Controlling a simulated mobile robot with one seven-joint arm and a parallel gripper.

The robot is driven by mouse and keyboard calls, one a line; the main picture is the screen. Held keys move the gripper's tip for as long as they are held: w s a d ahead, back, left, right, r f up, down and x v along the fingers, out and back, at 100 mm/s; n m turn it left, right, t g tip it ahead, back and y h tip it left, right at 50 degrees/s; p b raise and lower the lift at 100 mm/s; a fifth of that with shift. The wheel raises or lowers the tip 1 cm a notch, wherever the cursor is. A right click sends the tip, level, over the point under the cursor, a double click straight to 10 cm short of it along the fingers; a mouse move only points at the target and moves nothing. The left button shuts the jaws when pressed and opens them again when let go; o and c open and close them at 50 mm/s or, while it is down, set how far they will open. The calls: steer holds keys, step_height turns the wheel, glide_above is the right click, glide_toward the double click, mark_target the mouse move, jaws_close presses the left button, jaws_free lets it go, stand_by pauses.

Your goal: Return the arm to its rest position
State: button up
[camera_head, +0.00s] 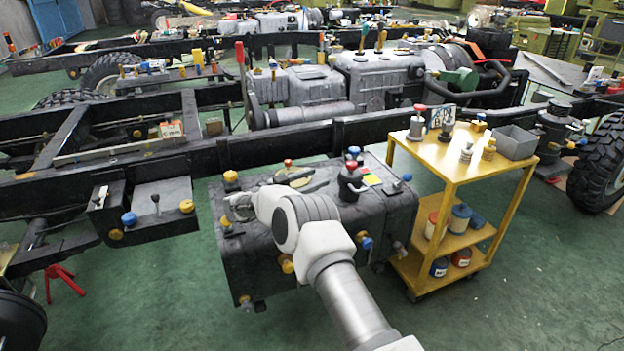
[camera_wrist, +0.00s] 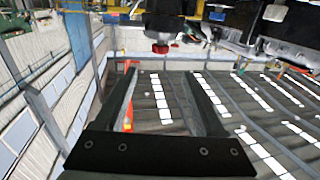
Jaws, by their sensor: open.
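My white and grey arm (camera_head: 340,283) reaches up from the bottom of the head view over a black box-shaped tank (camera_head: 245,262) on the chassis side. My gripper (camera_head: 232,203) is at the tank's left part, small and partly hidden behind the wrist. In the wrist view my gripper (camera_wrist: 160,82) shows two dark fingers spread apart with nothing between them. Whether the gripper touches the tank cannot be told.
A yellow cart (camera_head: 453,162) with bottles and a grey bin (camera_head: 516,142) stands right of the tank. A black chassis rail (camera_head: 262,148) runs behind it. Small items, including a black jar (camera_head: 350,183), sit on the tank. Green floor (camera_head: 540,270) is clear at lower right.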

steer(key=w+a+r+n+t+y, duration=0.3)
steer(key=r+t+y, duration=0.2)
steer(key=r, duration=0.7)
steer(key=w+a+r+n+t+y, duration=0.2)
steer(key=r+n+t+y, duration=0.25)
steer(key=r, duration=0.85)
steer(key=s+a+r+n+y, duration=0.2)
steer(key=s+r+n+y, duration=0.1)
steer(key=s+r+y, duration=0.25)
steer(key=s+d+n+g+y, duration=0.35)
steer(key=s+g, duration=0.25)
steer(key=s, duration=1.2)
steer(key=s+d+f+m+g+h, duration=0.15)
steer(key=s+d+f, duration=0.3)
steer(key=s, duration=0.55)
steer(key=s+d+f+g, duration=0.3)
steer(key=s+f, duration=0.2)
steer(key=s, duration=0.4)
steer(key=s+d+f+g+h, duration=0.1)
steer(key=s+d+f+g, duration=0.2)
steer(key=s, duration=0.7)
step_height(320, 180, up, 23)
steer(key=p, duration=2.4)
steer(key=shift+d+r+t+p, duration=0.2)
steer(key=shift+t+p, duration=0.1)
steer(key=shift+t, duration=0.1)
